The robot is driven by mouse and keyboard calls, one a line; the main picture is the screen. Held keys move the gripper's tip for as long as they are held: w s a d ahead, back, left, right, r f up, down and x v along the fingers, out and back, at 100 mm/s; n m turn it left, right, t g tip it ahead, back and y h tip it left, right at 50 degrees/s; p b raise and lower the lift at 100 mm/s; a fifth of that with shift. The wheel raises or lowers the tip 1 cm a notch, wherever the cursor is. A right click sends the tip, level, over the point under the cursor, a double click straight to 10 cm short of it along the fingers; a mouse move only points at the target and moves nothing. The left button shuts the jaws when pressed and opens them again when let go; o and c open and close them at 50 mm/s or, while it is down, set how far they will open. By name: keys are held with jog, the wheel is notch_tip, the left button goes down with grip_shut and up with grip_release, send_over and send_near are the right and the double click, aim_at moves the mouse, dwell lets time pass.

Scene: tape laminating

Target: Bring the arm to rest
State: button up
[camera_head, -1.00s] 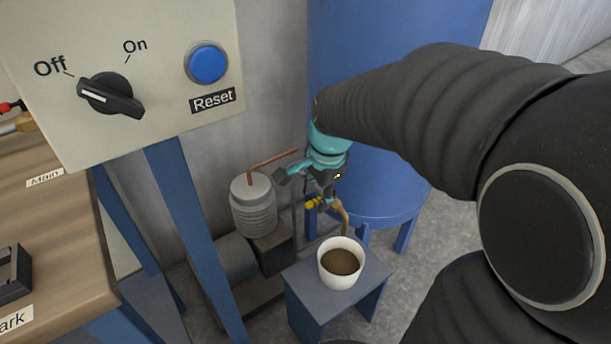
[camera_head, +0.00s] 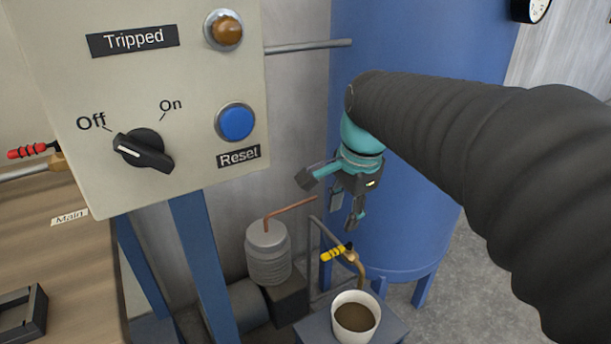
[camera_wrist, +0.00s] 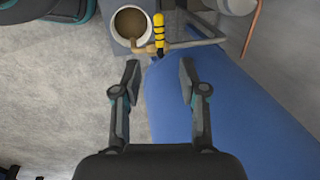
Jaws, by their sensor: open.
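My gripper (camera_head: 345,208) is open and empty in front of the blue tank (camera_head: 395,150), above the yellow-handled tap (camera_head: 337,253). In the wrist view, my gripper (camera_wrist: 157,85) shows its two fingers apart with nothing between them. The tap's yellow and black handle (camera_wrist: 159,30) lies beyond the fingertips, apart from them. A white cup (camera_head: 356,316) with brown liquid stands under the tap on a small grey stand (camera_head: 312,329). The cup also shows at the top of the wrist view (camera_wrist: 131,24).
A control panel (camera_head: 160,90) at left has a knob (camera_head: 144,149) pointing to Off, a blue Reset button (camera_head: 236,122) and an amber lamp (camera_head: 226,29) labelled Tripped. A grey compressor (camera_head: 268,252) with a copper pipe sits below. A wooden bench (camera_head: 60,250) stands at left.

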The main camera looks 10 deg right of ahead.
jog(key=s+a+f+n+t, duration=0.1)
jog(key=s+f+n+t, duration=0.2)
jog(key=s+n, duration=1)
jog(key=shift+a+f+n+t+h, duration=0.35)
jog(key=shift+f+n, duration=0.25)
jog(key=shift+f, duration=0.5)
jog(key=shift+d, duration=0.1)
